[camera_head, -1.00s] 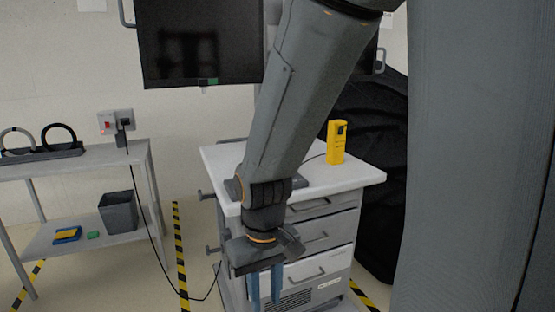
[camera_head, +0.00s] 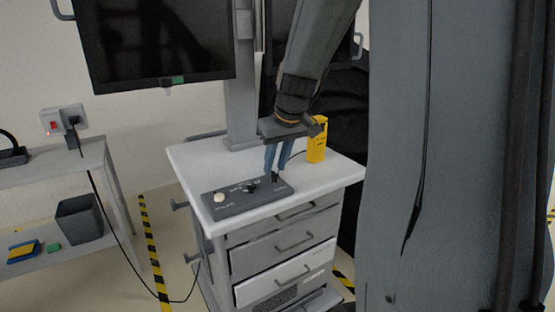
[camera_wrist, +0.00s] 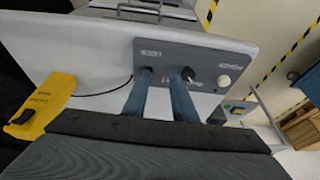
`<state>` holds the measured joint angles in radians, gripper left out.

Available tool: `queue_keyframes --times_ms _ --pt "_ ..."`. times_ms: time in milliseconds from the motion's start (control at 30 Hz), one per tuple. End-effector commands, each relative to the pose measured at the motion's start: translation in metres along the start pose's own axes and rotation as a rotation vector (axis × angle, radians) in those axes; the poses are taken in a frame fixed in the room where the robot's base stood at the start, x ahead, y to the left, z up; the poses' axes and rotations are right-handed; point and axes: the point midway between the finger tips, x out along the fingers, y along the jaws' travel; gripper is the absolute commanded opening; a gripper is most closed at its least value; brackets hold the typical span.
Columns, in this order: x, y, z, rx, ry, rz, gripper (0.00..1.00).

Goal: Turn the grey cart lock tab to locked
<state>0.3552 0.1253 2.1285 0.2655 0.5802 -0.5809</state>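A dark grey control panel (camera_head: 236,204) lies on the white top of the cart (camera_head: 190,158). It carries a cream round button (camera_head: 219,197), a dark knob (camera_head: 250,187) and a small dark tab (camera_head: 275,178) near its right end. Which one is the lock tab is not certain; the labels are too small to read. My gripper (camera_head: 276,168) points down over the panel's right end, its blue fingers around or just beside the small tab. In the wrist view the fingers (camera_wrist: 161,76) are apart, with panel surface between them. A dark knob (camera_wrist: 188,74) is beside the right finger. Contact cannot be told.
A yellow device (camera_head: 317,140) stands on the cart top behind my gripper, close to it. A monitor (camera_head: 155,45) on a grey post is behind the cart. A shelf with a dark bin (camera_head: 80,220) is at left.

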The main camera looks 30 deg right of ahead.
Motion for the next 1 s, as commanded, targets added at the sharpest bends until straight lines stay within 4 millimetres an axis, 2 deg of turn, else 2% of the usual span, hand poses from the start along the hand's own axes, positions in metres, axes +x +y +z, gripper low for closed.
queue_keyframes --times_ms 33,67,167,600,800,1000 --pt "-0.011 0.013 -0.010 0.000 0.019 0.007 0.25" --pt "-0.013 0.018 -0.013 -0.003 0.027 0.010 0.25" --pt "-0.012 0.025 -0.020 -0.009 0.039 0.013 0.25" --pt "0.047 0.025 -0.021 -0.011 0.037 0.012 0.25" --pt "0.060 0.025 -0.022 -0.012 0.039 0.014 0.25" --pt "0.062 0.025 -0.022 -0.011 0.040 0.014 0.25"
